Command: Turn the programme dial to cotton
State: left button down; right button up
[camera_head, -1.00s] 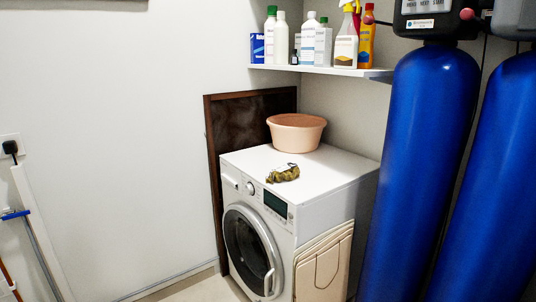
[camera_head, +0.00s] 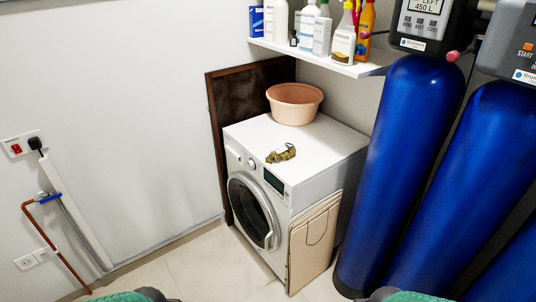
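The programme dial (camera_head: 252,163) is a small round knob on the front panel of the white washing machine (camera_head: 330,149), left of the dark display (camera_head: 273,181). The dial's markings are too small to read. The machine's round door (camera_head: 252,211) looks shut. Nothing touches the dial. Neither gripper shows; only green rounded shapes, which seem to be parts of my own body, show at the bottom edge.
A pink basin (camera_head: 294,103) and a small olive-brown item (camera_head: 281,154) rest on the machine. Tall blue vessels (camera_head: 402,160) stand at right. A folded beige board (camera_head: 314,243) leans on the machine's side. A shelf (camera_head: 335,62) of bottles hangs above. Floor in front is clear.

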aim_at(250, 164)
jog(key=i+j+u, duration=0.25)
jog(key=i+j, duration=0.45)
jog(key=i+j+u, duration=0.2)
jog(key=i+j, duration=0.45)
jog(key=i, duration=0.1)
